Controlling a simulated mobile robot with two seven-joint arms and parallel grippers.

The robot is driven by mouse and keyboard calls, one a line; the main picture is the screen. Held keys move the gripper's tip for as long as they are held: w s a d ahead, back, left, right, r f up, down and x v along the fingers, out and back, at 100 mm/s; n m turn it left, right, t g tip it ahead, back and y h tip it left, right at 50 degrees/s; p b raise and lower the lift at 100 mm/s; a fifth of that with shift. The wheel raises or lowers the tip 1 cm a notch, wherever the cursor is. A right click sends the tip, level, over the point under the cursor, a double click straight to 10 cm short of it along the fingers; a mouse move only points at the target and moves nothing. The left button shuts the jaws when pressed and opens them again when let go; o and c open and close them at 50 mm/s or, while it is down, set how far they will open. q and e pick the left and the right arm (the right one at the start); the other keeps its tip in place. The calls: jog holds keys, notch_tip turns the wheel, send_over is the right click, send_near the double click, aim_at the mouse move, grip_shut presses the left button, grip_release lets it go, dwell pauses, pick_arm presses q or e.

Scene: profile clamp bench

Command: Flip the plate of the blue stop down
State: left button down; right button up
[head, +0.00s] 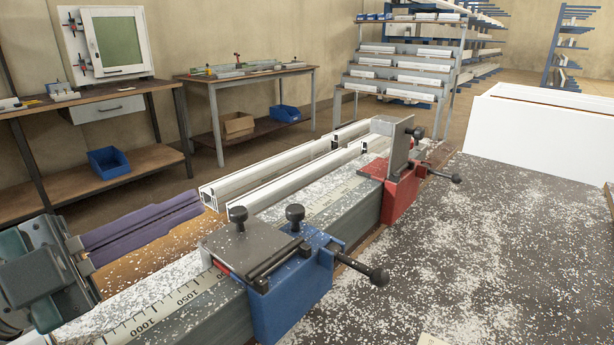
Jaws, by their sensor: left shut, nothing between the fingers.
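The blue stop (292,300) is clamped on the scale rail in the foreground. Its dark grey plate (238,250) lies about flat over the rail, with a black knob (239,218) standing on it. A second knob (295,214) stands behind the hinge, and a black ball-ended lever (365,270) sticks out to the right. My left gripper (196,205) comes in from the left, its long purple fingers shut together and empty. It is left of and beyond the blue stop, apart from the plate. My right gripper is not in view.
A red stop (402,190) farther along the rail has its plate (397,143) upright. White profiles (290,172) lie behind the rail. The scale (150,318) runs along the rail's top. The table at right (480,240) is strewn with white chips and otherwise mostly clear.

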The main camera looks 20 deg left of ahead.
pick_arm(q)
jog(key=shift+d+v, duration=0.2)
jog(key=shift+v, duration=1)
jog(key=shift+s+f, duration=0.1)
